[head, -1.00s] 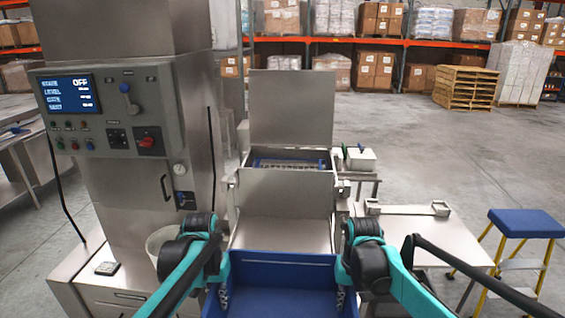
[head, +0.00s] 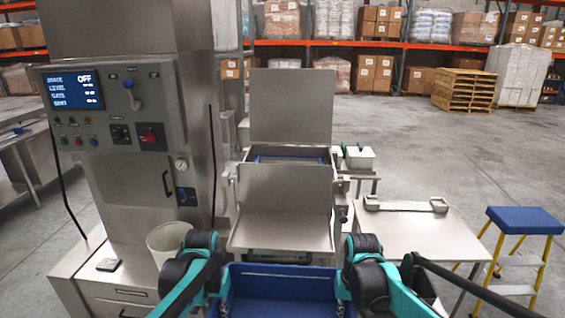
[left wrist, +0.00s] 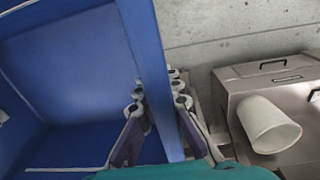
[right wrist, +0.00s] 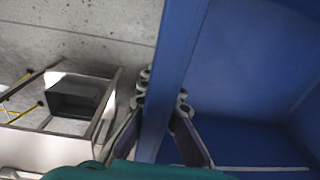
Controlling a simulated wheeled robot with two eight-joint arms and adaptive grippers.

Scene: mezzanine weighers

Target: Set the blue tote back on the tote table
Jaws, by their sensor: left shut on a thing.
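The blue tote (head: 282,284) is held in front of me at the bottom of the head view, its near part cut off. My left gripper (left wrist: 158,108) is shut on the tote's left wall (left wrist: 150,60), one finger inside and one outside. My right gripper (right wrist: 161,104) straddles the right wall (right wrist: 178,55) in the same way, fingers against it. The visible inside of the tote looks empty. A low steel table (head: 440,236) with a raised bracket at its back stands to the right; its top is otherwise clear. I cannot tell for sure that it is the tote table.
A steel machine with a control panel (head: 118,108) stands left. A steel hopper (head: 285,205) with an upright lid is straight ahead of the tote. A white bucket (head: 168,238) sits left of my left arm. A blue-topped yellow step stool (head: 524,222) stands right of the table.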

